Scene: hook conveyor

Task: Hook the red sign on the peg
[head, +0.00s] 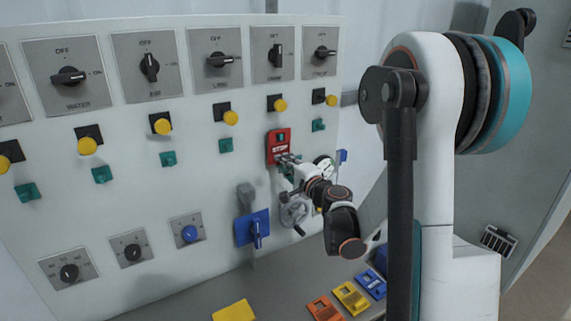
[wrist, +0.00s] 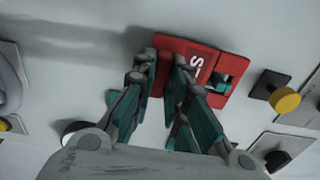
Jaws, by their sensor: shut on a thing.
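The red sign (head: 271,157), marked STOP, is upright close to the white panel, below the fifth yellow knob. My gripper (head: 284,159) is shut on its lower part. In the wrist view my gripper (wrist: 162,66) pinches the red sign (wrist: 192,51) at the end away from its slot. A teal peg (wrist: 221,84) shows in the slot of the sign, and in the head view this teal peg (head: 281,138) also shows there. I cannot tell whether the sign touches the panel or how far the peg reaches through.
Other teal pegs, such as this right one (head: 318,125), and yellow knobs (head: 280,105) stick out nearby. A yellow sign (head: 351,298), an orange sign (head: 324,309) and a blue sign (head: 371,284) lie on the ledge.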

